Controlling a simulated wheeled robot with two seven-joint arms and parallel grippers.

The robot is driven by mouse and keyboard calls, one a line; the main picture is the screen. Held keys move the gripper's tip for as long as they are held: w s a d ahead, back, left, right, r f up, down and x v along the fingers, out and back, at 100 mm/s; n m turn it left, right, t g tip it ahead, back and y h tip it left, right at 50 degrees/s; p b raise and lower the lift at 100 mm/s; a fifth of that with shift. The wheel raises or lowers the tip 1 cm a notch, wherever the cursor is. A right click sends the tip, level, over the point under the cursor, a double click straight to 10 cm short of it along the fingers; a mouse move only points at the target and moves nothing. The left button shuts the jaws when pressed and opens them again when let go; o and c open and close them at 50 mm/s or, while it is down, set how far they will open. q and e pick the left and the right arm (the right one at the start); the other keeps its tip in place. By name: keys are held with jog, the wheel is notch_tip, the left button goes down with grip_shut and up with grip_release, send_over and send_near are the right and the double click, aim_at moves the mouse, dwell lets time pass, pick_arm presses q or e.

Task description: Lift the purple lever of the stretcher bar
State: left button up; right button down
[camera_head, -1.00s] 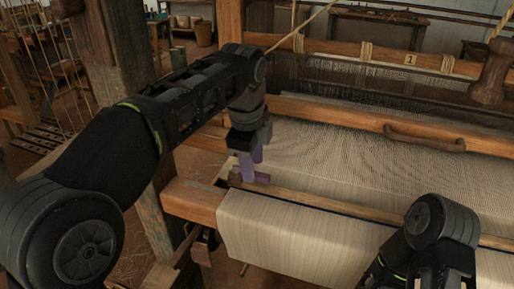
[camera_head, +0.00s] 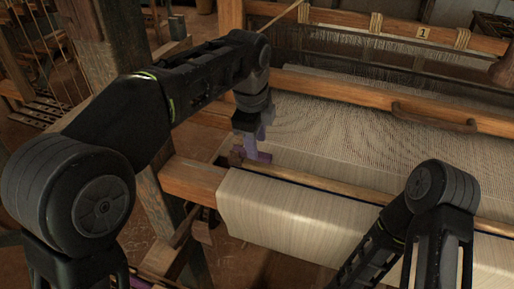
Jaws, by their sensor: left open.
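The purple lever (camera_head: 262,156) shows as a short piece at the left end of a long wooden strip (camera_head: 335,187), which looks like the stretcher bar. The strip lies across the pale cloth near its front fold. My left gripper (camera_head: 256,142) points down at this left end, just above and beside the lever. Its jaws are open, with purplish finger parts close to the lever. I cannot tell whether they touch it. A small brown block (camera_head: 236,156) sits just left of the fingers. My right arm comes in at the lower right; its gripper is out of view.
The wooden front beam (camera_head: 190,181) and the cloth roll (camera_head: 290,215) lie in front of the left gripper. Behind it runs a wooden beater beam with a curved handle (camera_head: 432,117). A thick upright post (camera_head: 125,50) stands behind my left arm.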

pick_arm(q)
jog(key=shift+w+d+f, duration=0.1)
jog(key=shift+w+f, duration=0.1)
jog(key=shift+f, duration=0.7)
jog(key=shift+w+f, duration=0.15)
jog(key=shift+f, duration=0.75)
grip_shut()
